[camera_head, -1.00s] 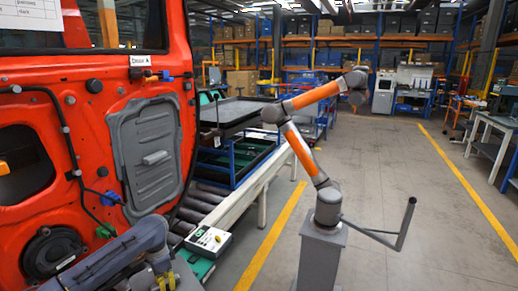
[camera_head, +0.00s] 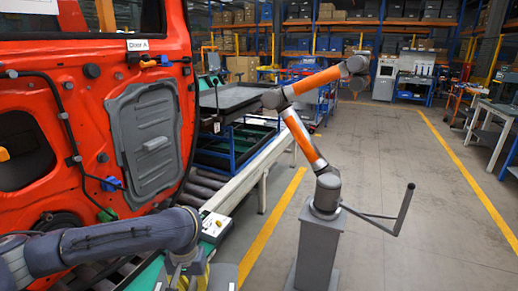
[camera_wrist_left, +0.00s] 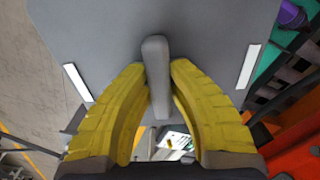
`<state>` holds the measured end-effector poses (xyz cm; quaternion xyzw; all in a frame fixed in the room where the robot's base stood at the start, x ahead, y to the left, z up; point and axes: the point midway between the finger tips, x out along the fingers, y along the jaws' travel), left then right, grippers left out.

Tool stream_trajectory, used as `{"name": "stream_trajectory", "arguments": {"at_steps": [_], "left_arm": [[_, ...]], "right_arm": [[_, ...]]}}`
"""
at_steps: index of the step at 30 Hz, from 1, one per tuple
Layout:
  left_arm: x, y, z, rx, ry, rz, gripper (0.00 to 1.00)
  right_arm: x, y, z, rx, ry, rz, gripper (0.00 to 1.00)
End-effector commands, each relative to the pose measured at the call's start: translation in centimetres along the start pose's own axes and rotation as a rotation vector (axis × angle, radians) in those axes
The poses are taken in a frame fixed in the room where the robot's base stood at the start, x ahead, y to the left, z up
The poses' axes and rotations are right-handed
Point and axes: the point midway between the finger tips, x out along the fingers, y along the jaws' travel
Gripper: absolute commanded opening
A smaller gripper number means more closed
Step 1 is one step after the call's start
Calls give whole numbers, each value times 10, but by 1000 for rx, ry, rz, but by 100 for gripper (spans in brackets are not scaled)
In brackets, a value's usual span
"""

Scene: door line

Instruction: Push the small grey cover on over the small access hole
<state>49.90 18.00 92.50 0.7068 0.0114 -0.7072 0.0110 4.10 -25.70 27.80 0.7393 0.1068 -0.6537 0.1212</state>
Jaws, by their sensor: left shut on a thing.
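My left gripper (camera_head: 186,277) is at the bottom of the head view, low in front of the red door (camera_head: 85,120). In the left wrist view its yellow fingers (camera_wrist_left: 158,105) are shut on the raised bar handle (camera_wrist_left: 157,75) of a flat grey cover (camera_wrist_left: 215,35). Part of this cover (camera_head: 226,276) shows beside the gripper in the head view, apart from the door. A dark opening (camera_head: 28,165) shows at the door's left. I cannot tell whether it is the small access hole. A larger grey panel (camera_head: 140,125) sits on the door. My right gripper is out of view.
An orange and grey robot arm (camera_head: 312,145) stands on a grey pedestal (camera_head: 318,245) right of the door. A roller conveyor (camera_head: 245,170) with a white box (camera_head: 215,226) on its edge runs beside the door.

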Motion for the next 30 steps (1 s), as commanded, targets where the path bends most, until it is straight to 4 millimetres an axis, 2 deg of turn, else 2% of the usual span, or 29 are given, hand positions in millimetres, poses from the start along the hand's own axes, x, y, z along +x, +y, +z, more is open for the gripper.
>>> {"name": "stream_trajectory", "arguments": {"at_steps": [3, 6, 9, 13, 19, 30], "left_arm": [[-15, 0, 33, -45, 4, -1, 0], [-25, -7, 54, -20, 5, -1, 0], [-35, -16, 64, 23, 5, -1, 0], [-47, -24, 58, 33, 4, 0, 0], [-60, -24, 48, 32, 3, 0, 0], [-62, -24, 46, 32, 3, 0, 0]], "right_arm": [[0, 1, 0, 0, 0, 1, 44], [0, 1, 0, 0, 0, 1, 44], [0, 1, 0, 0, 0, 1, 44], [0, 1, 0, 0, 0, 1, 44], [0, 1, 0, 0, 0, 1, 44], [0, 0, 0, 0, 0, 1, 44]]}}
